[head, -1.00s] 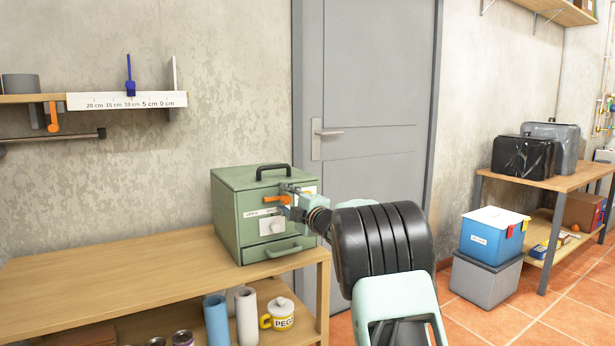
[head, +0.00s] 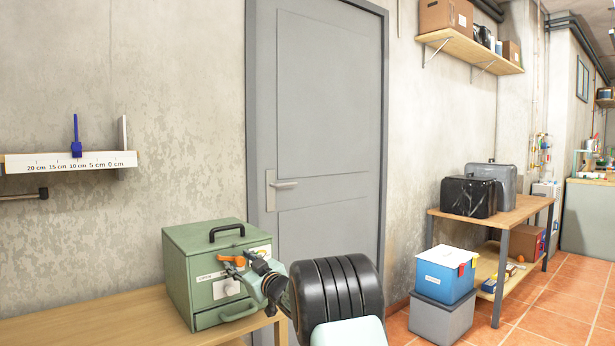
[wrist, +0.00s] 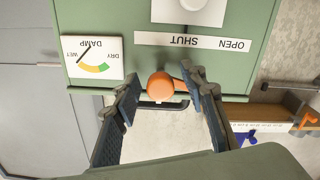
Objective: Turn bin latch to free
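The green bin (head: 180,262) stands on the wooden bench by the door, with a black handle on top. Its orange latch (head: 229,260) is on the front face. In the wrist view the latch (wrist: 160,86) has a round orange end and a short arm toward the right finger. A white strip (wrist: 195,41) reads OPEN and SHUT, upside down there. My gripper (wrist: 160,80) is open, one finger on each side of the latch. The left finger is apart from it; I cannot tell if the right finger touches. In the head view my gripper (head: 237,263) partly hides the bin's front.
A damp gauge (wrist: 95,58) and a white knob (wrist: 194,4) are on the bin's front. The bench (head: 105,322) has free room left of the bin. A grey door (head: 316,130) is behind. A second table (head: 520,207) with dark cases stands at the right.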

